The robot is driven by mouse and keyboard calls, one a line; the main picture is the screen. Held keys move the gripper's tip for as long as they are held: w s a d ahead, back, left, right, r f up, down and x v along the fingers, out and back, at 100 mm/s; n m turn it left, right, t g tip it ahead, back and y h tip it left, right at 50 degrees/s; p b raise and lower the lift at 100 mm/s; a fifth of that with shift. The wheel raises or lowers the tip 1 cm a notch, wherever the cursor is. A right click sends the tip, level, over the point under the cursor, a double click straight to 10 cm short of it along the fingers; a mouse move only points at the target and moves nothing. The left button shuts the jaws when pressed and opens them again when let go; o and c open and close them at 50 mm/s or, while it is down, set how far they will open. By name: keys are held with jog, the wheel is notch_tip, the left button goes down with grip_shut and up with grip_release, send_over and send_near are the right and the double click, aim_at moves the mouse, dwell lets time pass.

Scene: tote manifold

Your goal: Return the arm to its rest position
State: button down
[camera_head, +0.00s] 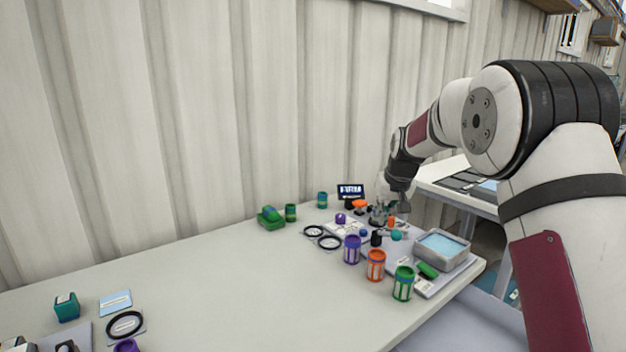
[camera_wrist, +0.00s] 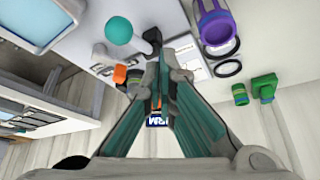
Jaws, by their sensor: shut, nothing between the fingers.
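My arm reaches in from the right of the head view and bends down over the far right part of the table (camera_head: 230,300). My gripper (camera_head: 404,207) points down just above the small parts there and partly hides them. In the wrist view the two fingers of my gripper (camera_wrist: 158,68) come together, shut and empty. A small orange part (camera_wrist: 120,74) and a teal ball (camera_wrist: 119,30) lie near the fingertips in that view. I cannot tell whether the fingertips touch anything.
Purple (camera_head: 352,250), orange (camera_head: 376,265) and green (camera_head: 403,283) canisters stand in front of the gripper. A grey tub with a blue inside (camera_head: 441,262) is to the right. A dark sign (camera_head: 350,191) stands behind, near the wall. The table's middle is clear.

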jog(key=s+r+g, duration=0.1)
jog(key=s+r, duration=0.5)
jog(key=s, duration=0.7)
jog(key=s+r+g, duration=0.1)
jog(key=s+r, duration=0.5)
jog(key=s, duration=0.6)
jog(key=s+f+m+g, duration=0.1)
jog(key=s+f, duration=0.2)
jog(key=s, duration=1.3)
jog(key=s+f+g, duration=0.1)
jog(key=s+f, duration=0.2)
jog(key=s, duration=1.2)
notch_tip(320, 180, up, 13)
jog(key=t+p, duration=0.2)
jog(key=p, duration=1)
jog(key=shift+s+d+r+t+h, duration=0.15)
jog(key=shift+d+t+h, duration=0.15)
jog(key=shift+t, duration=0.1)
